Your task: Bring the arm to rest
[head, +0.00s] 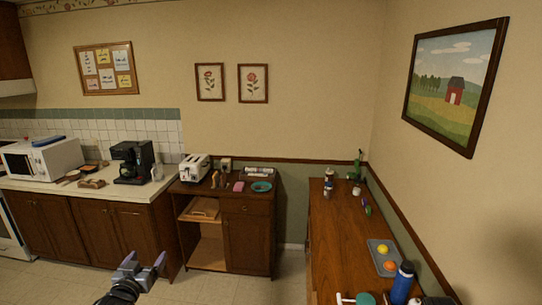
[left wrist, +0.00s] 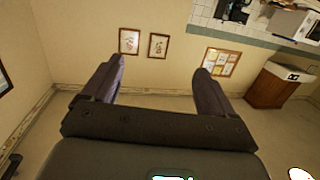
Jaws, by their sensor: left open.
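My left gripper (head: 143,267) is at the bottom of the head view, in front of the dark wood cabinets and over the tiled floor. Its two fingers are spread apart with nothing between them. In the left wrist view the gripper (left wrist: 158,80) also shows open and empty, with the wall and two flower pictures beyond it. The fingers touch nothing that I can see. My right gripper does not show in either view.
A counter (head: 132,190) with a white microwave (head: 50,158) and black coffee maker (head: 131,162) stands at left. A small cabinet (head: 247,240) holds a toaster (head: 194,167). A long wooden counter (head: 335,235) at right bears a tray and a blue bottle (head: 402,282). Floor between is clear.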

